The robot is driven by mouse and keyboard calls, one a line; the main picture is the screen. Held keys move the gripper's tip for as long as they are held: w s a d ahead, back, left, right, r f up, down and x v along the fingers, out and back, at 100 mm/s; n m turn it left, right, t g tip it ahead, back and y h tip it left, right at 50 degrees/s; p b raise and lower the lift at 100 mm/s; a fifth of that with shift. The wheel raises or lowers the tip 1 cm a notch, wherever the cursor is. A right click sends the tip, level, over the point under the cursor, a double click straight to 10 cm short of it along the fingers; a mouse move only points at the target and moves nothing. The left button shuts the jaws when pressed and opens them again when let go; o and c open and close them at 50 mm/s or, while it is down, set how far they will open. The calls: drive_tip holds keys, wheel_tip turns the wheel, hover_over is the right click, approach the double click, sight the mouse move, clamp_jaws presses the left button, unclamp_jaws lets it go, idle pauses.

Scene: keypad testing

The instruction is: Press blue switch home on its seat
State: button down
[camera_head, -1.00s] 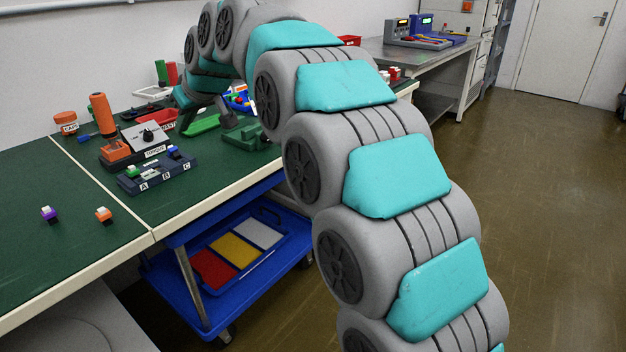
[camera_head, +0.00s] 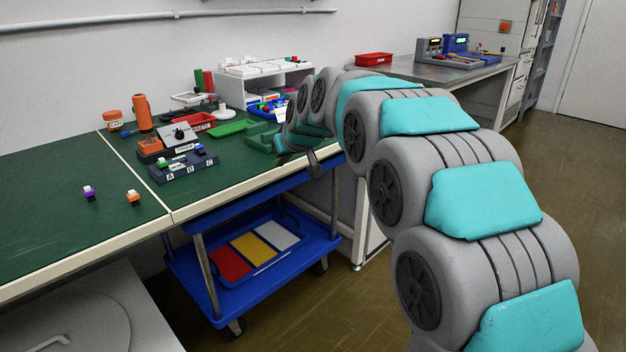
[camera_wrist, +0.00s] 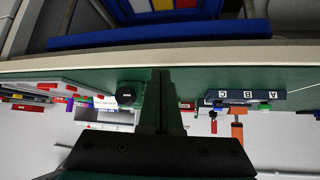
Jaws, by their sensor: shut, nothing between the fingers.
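The blue switch (camera_head: 199,149) is a small blue block on the dark holder (camera_head: 186,172) labelled A, B, C, at the C end. Whether it sits flush or raised is too small to tell. A green switch (camera_head: 164,162) is at the A end. My gripper (camera_head: 315,168) is by the bench's front edge, to the right of the holder and well apart from it. In the wrist view, which is upside down, my gripper (camera_wrist: 160,80) is shut and empty. The holder (camera_wrist: 246,95) shows there to its right, with the blue switch (camera_wrist: 217,104) small below.
A torque unit (camera_head: 182,136) and an orange-handled tool (camera_head: 142,113) stand behind the holder. Green trays (camera_head: 233,128) lie to the right. Purple (camera_head: 89,193) and orange (camera_head: 133,198) switches lie at left on otherwise clear bench. A blue cart (camera_head: 210,295) stands below.

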drive_tip(key=w+d+f+m+h, duration=0.1)
drive_tip(key=d+f, duration=0.4)
drive_tip(key=d, duration=0.2)
drive_tip(key=shift+m+t, duration=0.3)
drive_tip(key=shift+m, duration=0.1)
drive_tip(key=shift+w, duration=0.1)
